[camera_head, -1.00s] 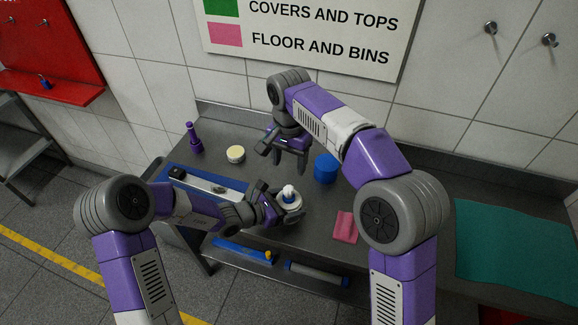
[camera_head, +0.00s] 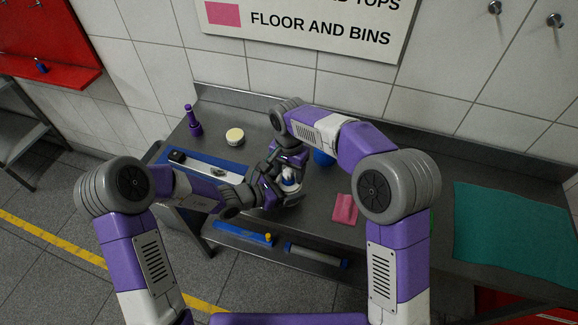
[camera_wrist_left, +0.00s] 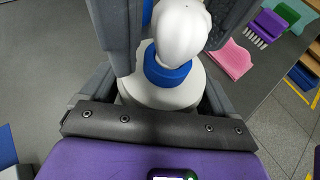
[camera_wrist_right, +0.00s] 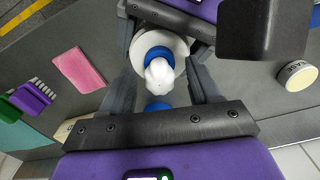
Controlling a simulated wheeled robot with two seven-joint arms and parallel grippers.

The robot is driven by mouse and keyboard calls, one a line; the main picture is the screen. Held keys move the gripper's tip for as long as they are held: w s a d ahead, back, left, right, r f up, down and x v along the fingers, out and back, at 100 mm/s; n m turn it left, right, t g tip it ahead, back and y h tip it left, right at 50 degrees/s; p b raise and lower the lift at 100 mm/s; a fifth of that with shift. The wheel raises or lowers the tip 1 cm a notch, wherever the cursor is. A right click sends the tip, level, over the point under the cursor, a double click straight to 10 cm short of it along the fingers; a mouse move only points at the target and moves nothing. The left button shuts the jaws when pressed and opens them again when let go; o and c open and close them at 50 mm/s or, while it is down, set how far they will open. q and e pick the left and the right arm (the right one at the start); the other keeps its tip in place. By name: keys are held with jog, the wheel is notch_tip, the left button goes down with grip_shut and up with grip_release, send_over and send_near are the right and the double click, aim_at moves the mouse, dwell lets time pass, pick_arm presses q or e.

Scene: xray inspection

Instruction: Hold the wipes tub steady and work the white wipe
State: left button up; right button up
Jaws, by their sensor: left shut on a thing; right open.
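The wipes tub (camera_wrist_left: 158,92) is a round white tub with a blue collar, standing on the grey bench. The white wipe (camera_wrist_left: 182,30) sticks up from its top as a rounded tuft; it also shows in the right wrist view (camera_wrist_right: 160,72). My left gripper (camera_head: 284,190) is shut on the tub's sides, low down. My right gripper (camera_wrist_right: 160,90) is open above the tub, with one finger on each side of the wipe. I cannot tell whether either finger touches the wipe. In the head view, the grippers hide much of the tub.
A purple bottle (camera_head: 194,122) and a cream-topped pot (camera_head: 235,136) stand at the back left. A blue cylinder (camera_head: 323,158) is partly hidden behind my right arm. A pink cloth (camera_head: 344,209) lies to the right, and a teal mat (camera_head: 515,232) farther right.

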jog(key=shift+c, duration=0.2)
grip_shut()
dwell(0.4)
dwell(1.4)
jog(key=shift+r, duration=0.3)
dwell(0.6)
